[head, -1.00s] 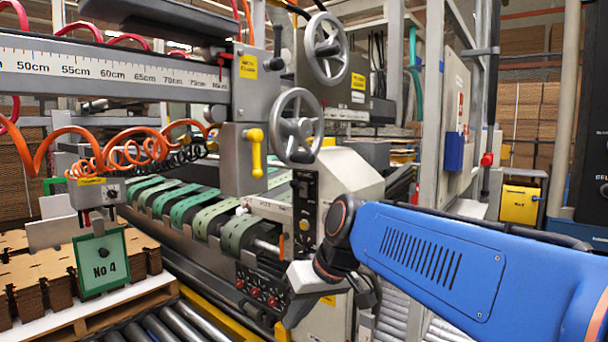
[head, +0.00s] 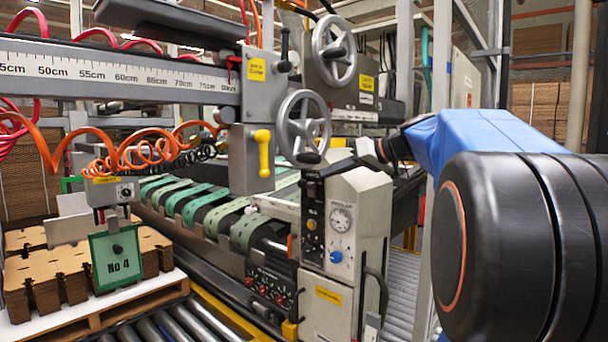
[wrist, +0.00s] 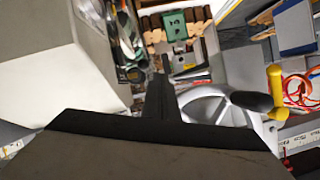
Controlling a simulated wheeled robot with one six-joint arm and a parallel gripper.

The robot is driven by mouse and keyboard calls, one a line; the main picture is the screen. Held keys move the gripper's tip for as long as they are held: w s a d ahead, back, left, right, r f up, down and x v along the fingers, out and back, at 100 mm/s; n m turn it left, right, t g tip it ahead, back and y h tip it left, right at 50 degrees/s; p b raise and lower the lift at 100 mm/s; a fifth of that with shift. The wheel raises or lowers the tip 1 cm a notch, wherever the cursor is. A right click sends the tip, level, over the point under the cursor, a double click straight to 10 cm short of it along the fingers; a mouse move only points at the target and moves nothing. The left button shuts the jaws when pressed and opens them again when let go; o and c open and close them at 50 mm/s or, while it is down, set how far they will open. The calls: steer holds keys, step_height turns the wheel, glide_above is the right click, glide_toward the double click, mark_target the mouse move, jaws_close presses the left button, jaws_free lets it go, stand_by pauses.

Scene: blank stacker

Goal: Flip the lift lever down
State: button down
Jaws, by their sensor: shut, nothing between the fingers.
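A black lever-like part (head: 312,188) sits at the top of the dark strip on the front of the grey control box (head: 345,195); its label is too small to read, so I cannot be sure it is the lift lever. My gripper (head: 328,172) is shut and empty over the top of that box, close above the black part. I cannot tell whether they touch. In the wrist view the shut fingertips (wrist: 163,72) point toward the machine's front, and the lever cannot be made out there.
A handwheel (head: 304,126) and a yellow handle (head: 263,152) are just left of my gripper; the handwheel also shows in the wrist view (wrist: 212,106). Green belts (head: 205,205) run behind. A "No 4" sign (head: 117,258) hangs by stacked cardboard (head: 60,280).

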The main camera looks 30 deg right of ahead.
steer(key=w+d+r+t, duration=0.1)
steer(key=w+d+r, duration=0.1)
steer(key=d+r, duration=0.2)
steer(key=shift+w+d+r+n+t, duration=0.25)
steer(key=shift+w+d+n+t, duration=0.05)
steer(key=shift+w+d, duration=0.05)
stand_by(0.6)
stand_by(0.3)
glide_above(307, 186)
steer(key=s, duration=0.2)
step_height(307, 186, down, 3)
step_height(307, 186, down, 3)
steer(key=shift+s+r, duration=0.15)
steer(key=shift+a+f, duration=0.1)
steer(key=shift+f, duration=0.35)
steer(key=shift+s+a, duration=0.1)
